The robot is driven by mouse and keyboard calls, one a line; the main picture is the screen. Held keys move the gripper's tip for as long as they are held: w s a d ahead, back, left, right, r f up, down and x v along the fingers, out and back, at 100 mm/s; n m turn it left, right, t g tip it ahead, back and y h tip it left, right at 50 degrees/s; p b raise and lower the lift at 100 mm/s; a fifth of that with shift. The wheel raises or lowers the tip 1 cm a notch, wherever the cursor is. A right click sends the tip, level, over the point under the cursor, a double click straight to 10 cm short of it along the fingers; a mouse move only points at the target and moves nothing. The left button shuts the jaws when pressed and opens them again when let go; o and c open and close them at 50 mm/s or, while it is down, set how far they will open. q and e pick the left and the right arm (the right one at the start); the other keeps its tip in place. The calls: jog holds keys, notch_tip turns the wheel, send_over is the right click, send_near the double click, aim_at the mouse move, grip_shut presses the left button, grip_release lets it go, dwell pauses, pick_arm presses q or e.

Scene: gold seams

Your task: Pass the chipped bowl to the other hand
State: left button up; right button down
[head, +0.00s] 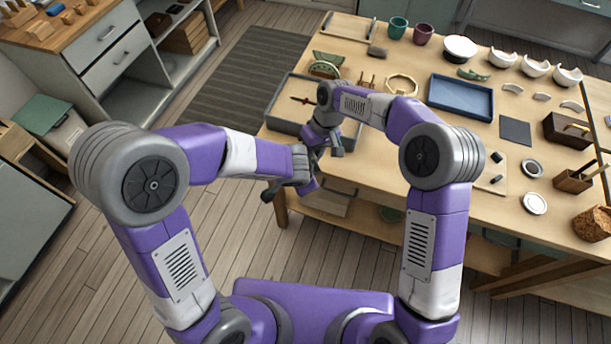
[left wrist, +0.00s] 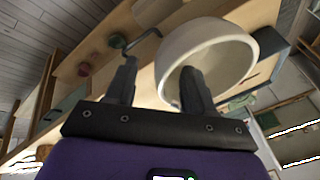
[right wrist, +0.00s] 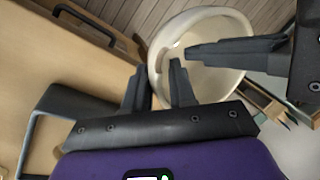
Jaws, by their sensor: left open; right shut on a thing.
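The chipped bowl is cream-white. It shows in the left wrist view (left wrist: 228,45) and the right wrist view (right wrist: 215,85), but I cannot make it out in the head view. My right gripper (right wrist: 158,67) is shut on the bowl's wall, with one finger inside and one outside. My left gripper (left wrist: 159,66) is open at the bowl, with one finger across its mouth and the other outside the wall. In the right wrist view a left finger reaches over the bowl from the right. I cannot tell whether the left fingers touch it.
Both hands meet off the front left corner of the wooden table (head: 390,188), above the floor. A grey tray (head: 284,127) lies near that corner, beside my right arm. A blue tray (head: 461,116) lies farther right. Several white bowls (head: 534,67) stand along the back.

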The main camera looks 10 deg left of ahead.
pick_arm(q)
jog(key=c, duration=0.9)
grip_shut()
pick_arm(e)
jog(key=c, duration=0.8)
grip_release()
jog(key=shift+c, duration=0.2)
